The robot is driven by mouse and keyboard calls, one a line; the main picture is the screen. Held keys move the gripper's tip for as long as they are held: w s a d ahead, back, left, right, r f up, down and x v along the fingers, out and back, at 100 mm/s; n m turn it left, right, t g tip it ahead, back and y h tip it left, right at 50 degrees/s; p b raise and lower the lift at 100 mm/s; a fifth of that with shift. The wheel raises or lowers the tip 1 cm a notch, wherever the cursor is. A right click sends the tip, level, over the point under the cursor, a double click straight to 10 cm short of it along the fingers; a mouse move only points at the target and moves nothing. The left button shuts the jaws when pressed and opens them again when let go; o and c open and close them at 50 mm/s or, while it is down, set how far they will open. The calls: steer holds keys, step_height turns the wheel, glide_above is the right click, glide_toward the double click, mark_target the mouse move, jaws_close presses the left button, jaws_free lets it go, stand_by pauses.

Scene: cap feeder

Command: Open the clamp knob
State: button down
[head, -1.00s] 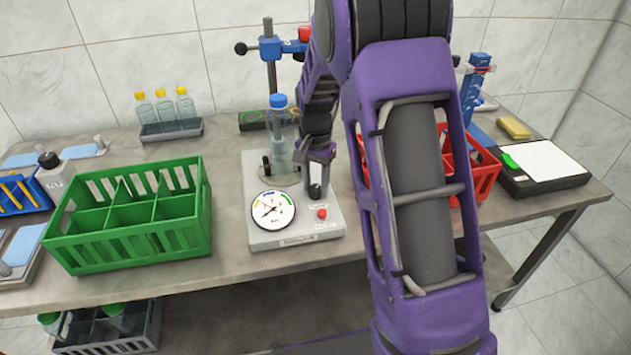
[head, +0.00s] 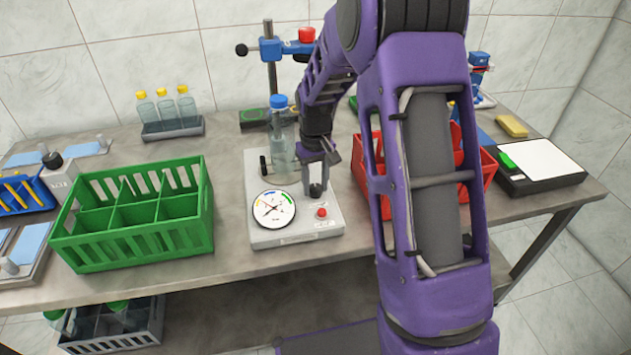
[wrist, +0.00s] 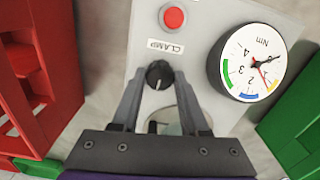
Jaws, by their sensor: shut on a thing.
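The clamp knob (wrist: 158,74) is a round black knob beside a "CLAMP" label on the grey device (head: 283,237). My gripper (wrist: 158,84) has its fingertips on both sides of the knob and is shut on it. In the head view my gripper (head: 316,188) points down at the device's front right, and the knob shows between its fingertips. A clear bottle with a blue cap (head: 280,103) stands at the back of the device.
A dial gauge (head: 272,208) and a red button (head: 321,212) are close to the knob. A green crate (head: 130,238) stands to the left and a red crate (head: 370,168) to the right. A blue-and-red stand (head: 272,85) rises behind.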

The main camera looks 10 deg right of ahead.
mark_target(315, 187)
steer(key=shift+n, duration=0.5)
steer(key=shift+c, duration=2.1)
jaws_free()
step_height(315, 187, up, 18)
steer(key=p, duration=0.2)
steer(key=shift+f, duration=0.25)
